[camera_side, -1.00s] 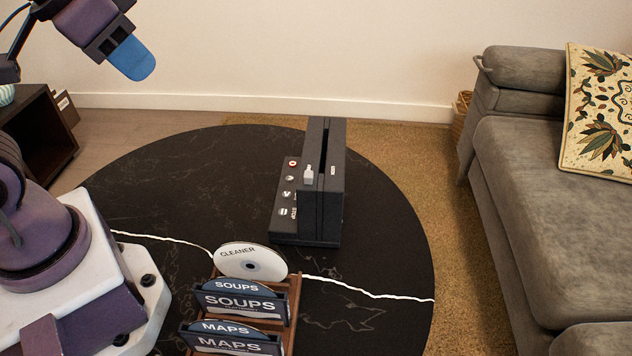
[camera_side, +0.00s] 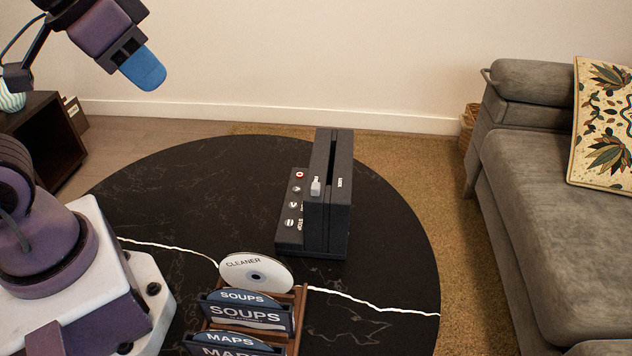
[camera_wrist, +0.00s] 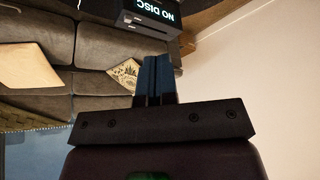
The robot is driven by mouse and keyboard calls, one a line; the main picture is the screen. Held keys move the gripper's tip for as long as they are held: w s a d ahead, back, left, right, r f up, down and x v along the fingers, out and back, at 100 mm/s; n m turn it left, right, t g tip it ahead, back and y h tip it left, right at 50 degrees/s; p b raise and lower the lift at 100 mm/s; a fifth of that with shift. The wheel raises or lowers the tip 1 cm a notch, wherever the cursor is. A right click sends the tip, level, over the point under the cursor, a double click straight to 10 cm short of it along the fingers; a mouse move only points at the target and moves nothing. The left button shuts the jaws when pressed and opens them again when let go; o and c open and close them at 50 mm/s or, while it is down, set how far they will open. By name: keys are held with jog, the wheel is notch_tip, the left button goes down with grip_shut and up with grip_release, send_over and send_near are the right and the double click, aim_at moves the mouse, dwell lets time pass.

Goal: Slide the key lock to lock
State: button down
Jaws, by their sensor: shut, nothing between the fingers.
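The black disc player (camera_side: 338,205) stands upright on the round dark table, with a slot in its top. My gripper (camera_side: 150,76) has blue fingers and is shut and empty, high above the table's far left, well apart from the player. In the wrist view, the shut fingers (camera_wrist: 158,72) point toward the player (camera_wrist: 150,18), whose screen reads NO DISC upside down.
A wooden rack (camera_side: 298,318) at the table's front holds discs labelled SOUPS and MAPS and a white CLEANER disc (camera_side: 256,272). A white cable-like line crosses the black table (camera_side: 180,190). A grey sofa (camera_side: 540,190) stands right. The table left of the player is clear.

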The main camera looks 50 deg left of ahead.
notch_tip(320, 180, down, 3)
jog(key=w+g, duration=0.1)
jog(key=g, duration=0.1)
jog(key=n+h, duration=0.3)
jog(key=n, duration=2.4)
send_near(307, 192)
jog(key=s+a+r, duration=0.3)
jog(key=a+r, duration=0.1)
jog(key=x, duration=0.3)
jog(key=d+x, duration=0.1)
jog(key=x, duration=0.3)
jog(key=w+d+r+x, duration=0.1)
jog(key=x, duration=0.3)
jog(key=shift+f, duration=0.25)
jog(key=shift+w+d, duration=0.35)
